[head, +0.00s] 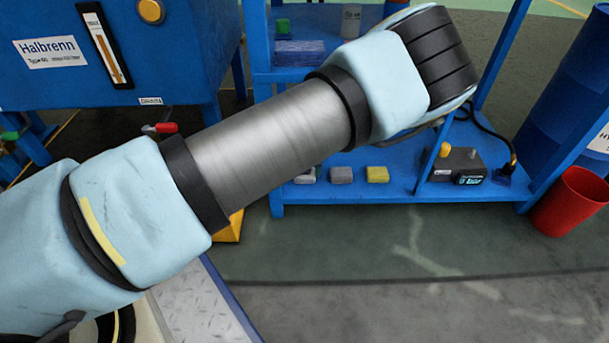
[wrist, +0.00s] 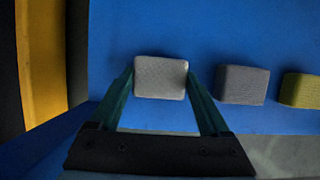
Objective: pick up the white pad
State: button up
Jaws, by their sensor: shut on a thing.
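The white pad (wrist: 161,78) sits between the two green fingers of my gripper (wrist: 161,84) in the wrist view, over the blue shelf (wrist: 210,35). The fingers are shut on the pad's left and right sides. I cannot tell whether the pad touches the shelf or is just above it. In the head view my arm covers my gripper, and a small part of a pale pad (head: 305,177) shows at the arm's lower edge on the lower shelf.
A grey pad (wrist: 241,85) lies just right of the white pad, with a yellow pad (wrist: 301,90) beyond it. A yellow upright part (wrist: 42,60) is at the left. In the head view a black device (head: 457,164) and a red bin (head: 570,202) stand to the right.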

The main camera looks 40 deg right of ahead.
jog(key=c, duration=0.3)
jog(key=shift+r+p, duration=0.65)
jog(key=shift+r, duration=0.15)
notch_tip(320, 180, up, 2)
jog(key=shift+r+p, duration=0.1)
jog(key=shift+p, duration=0.7)
jog(key=s+a+p, duration=0.4)
jog(key=s+a, duration=0.7)
jog(key=s, duration=0.3)
jog(key=shift+a+p, duration=0.2)
jog(key=shift+p, duration=0.15)
jog(key=shift+f, duration=0.2)
jog(key=o, duration=0.8)
jog(key=c, duration=0.7)
